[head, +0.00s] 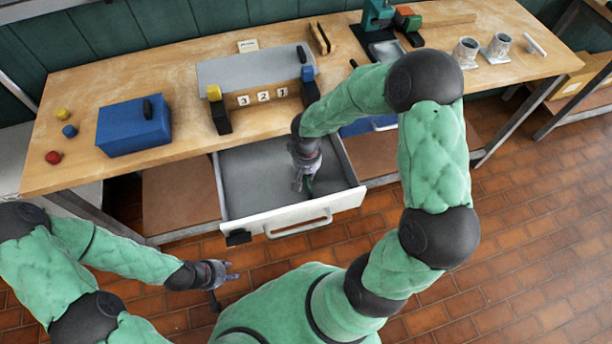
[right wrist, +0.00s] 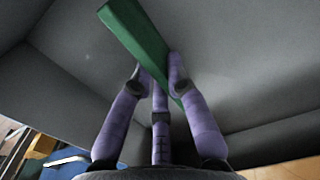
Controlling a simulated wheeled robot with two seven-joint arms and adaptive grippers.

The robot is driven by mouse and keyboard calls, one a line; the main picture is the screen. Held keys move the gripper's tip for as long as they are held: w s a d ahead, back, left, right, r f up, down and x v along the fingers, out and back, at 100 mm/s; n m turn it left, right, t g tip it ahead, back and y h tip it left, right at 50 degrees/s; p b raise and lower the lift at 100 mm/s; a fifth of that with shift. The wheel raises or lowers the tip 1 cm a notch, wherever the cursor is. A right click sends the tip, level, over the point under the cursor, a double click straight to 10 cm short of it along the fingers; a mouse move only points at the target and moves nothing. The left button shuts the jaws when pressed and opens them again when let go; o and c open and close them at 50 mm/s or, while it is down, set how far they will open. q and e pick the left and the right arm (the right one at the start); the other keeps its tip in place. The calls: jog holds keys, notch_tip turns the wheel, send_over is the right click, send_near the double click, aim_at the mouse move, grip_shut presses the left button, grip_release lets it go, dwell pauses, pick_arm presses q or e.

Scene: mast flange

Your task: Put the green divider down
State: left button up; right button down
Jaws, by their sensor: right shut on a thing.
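The green divider (right wrist: 137,35) is a long green bar held between the fingers of my right gripper (right wrist: 158,82) in the right wrist view. In the head view my right gripper (head: 303,184) reaches down inside the open grey drawer (head: 250,180), and only a small green piece of the divider (head: 309,186) shows beside the fingers. The divider is inside the drawer walls; I cannot tell whether it touches the drawer floor. My left gripper (head: 228,280) is empty, with its fingers spread, in front of the bench at the lower left.
The drawer's white front (head: 290,215) with its handle is pulled out below the wooden bench (head: 70,110). The drawer floor around the gripper looks clear.

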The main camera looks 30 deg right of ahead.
jog(key=shift+f, duration=0.1)
jog(key=c, duration=1.7)
grip_release()
jog(key=shift+f, duration=0.1)
jog(key=o, duration=0.5)
notch_tip(320, 180, up, 11)
jog(key=p, duration=0.4)
jog(key=shift+f, duration=0.1)
jog(key=shift+r+p, duration=0.4)
jog(key=shift+r, duration=0.4)
